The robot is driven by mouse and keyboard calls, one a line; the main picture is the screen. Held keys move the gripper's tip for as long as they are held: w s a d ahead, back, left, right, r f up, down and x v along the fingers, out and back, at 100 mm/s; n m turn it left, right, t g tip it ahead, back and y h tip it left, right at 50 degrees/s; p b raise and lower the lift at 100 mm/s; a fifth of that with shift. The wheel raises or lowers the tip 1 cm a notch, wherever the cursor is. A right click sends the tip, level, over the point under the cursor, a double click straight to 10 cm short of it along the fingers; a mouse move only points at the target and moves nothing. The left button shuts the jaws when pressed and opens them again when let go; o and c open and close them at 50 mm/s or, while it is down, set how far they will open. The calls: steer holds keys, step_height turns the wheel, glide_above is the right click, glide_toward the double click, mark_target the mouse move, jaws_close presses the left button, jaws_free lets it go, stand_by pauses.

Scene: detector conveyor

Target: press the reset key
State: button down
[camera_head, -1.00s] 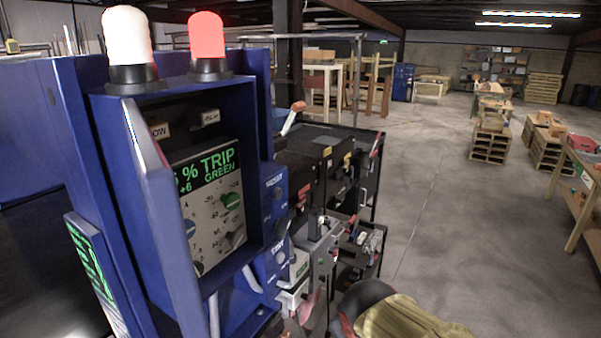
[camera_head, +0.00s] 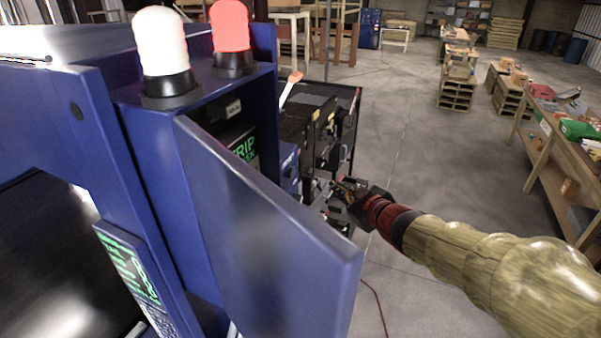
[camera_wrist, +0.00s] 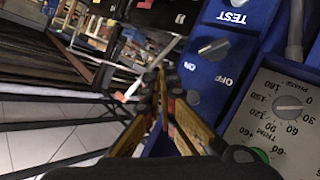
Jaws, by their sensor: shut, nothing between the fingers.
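The blue detector cabinet (camera_head: 125,180) stands at the left with its door (camera_head: 260,225) swung out toward me, covering most of its front panel. A sliver of a blue control box (camera_head: 289,170) shows past the door; no reset key can be made out there. My gripper (camera_head: 345,187) is beyond the door on the right, shut and empty.
A white lamp (camera_head: 160,50) and a lit red lamp (camera_head: 231,35) stand on the cabinet. A dial panel (camera_wrist: 275,115) lies beside the control box. A black cart (camera_head: 325,115) stands behind my gripper. A wooden table (camera_head: 555,145) is at the right; open floor lies between.

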mark_target(291, 173)
steer(key=shift+a, duration=0.15)
steer(key=w+a+b, duration=0.3)
steer(key=a+b, duration=0.2)
steer(key=a, duration=0.3)
stand_by(0.5)
steer(key=shift+a, duration=0.25)
stand_by(1.1)
steer(key=shift+w+a, duration=0.1)
steer(key=shift+a, duration=0.15)
steer(key=shift+w+a+r+b, duration=0.15)
steer(key=shift+a+b, duration=0.15)
steer(key=shift+a, duration=0.15)
stand_by(1.0)
steer(key=shift+d, duration=0.1)
steer(key=shift+s+d+p, duration=0.3)
steer(key=shift+d+p, duration=0.3)
steer(key=shift+d, duration=0.15)
